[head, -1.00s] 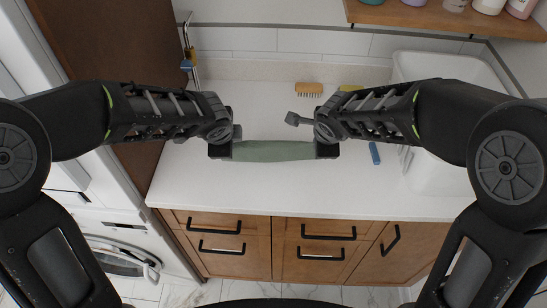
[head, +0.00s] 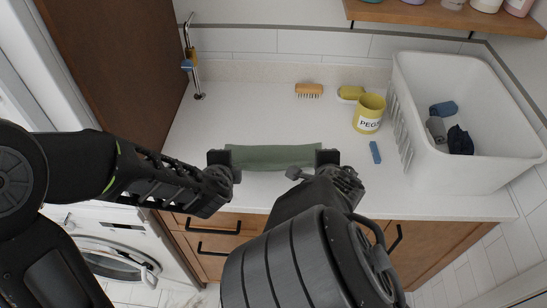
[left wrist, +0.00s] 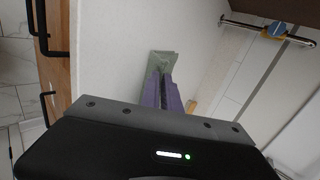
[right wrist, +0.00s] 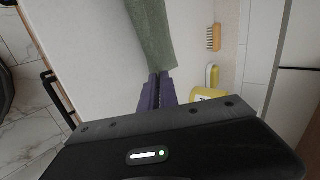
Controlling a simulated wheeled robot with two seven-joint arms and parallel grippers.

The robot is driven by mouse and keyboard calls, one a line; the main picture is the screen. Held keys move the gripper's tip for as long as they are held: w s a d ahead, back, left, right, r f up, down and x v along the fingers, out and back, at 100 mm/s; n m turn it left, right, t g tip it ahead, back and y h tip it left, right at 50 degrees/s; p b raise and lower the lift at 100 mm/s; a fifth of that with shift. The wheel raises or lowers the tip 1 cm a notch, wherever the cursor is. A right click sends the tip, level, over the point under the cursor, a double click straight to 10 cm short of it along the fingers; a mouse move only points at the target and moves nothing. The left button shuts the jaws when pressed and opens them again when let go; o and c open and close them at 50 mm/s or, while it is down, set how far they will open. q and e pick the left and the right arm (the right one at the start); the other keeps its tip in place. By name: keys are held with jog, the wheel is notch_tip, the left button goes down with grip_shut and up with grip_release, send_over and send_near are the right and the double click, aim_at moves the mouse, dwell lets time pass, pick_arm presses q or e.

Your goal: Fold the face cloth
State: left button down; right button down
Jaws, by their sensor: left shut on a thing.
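The green face cloth (head: 270,157) is stretched between my two grippers over the white counter. My left gripper (head: 222,158) is shut on its left end, and the cloth shows at the fingertips in the left wrist view (left wrist: 160,62). My right gripper (head: 326,158) is at its right end. In the right wrist view the cloth (right wrist: 150,32) runs to the closely set fingertips (right wrist: 159,78). The exact height of the cloth above the counter is hard to tell.
A wooden brush (head: 309,90), a yellow sponge (head: 350,92) and a yellow peg pot (head: 369,113) stand behind. A blue peg (head: 375,152) lies right of the cloth. A white basket (head: 455,174) fills the right side.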

pick_arm(q)
jog(key=shift+s+a+f, duration=0.1)
jog(key=shift+s+f, duration=0.2)
jog(key=shift+f, duration=0.15)
pick_arm(e)
jog(key=shift+s+a+f, duration=0.1)
jog(key=shift+s+f, duration=0.2)
jog(key=shift+f, duration=0.2)
pick_arm(q)
jog(key=shift+s+f+t, duration=0.1)
jog(key=shift+s+t, duration=0.15)
jog(key=shift+t, duration=0.25)
pick_arm(e)
jog(key=shift+s+t, duration=0.25)
jog(key=shift+t, duration=0.25)
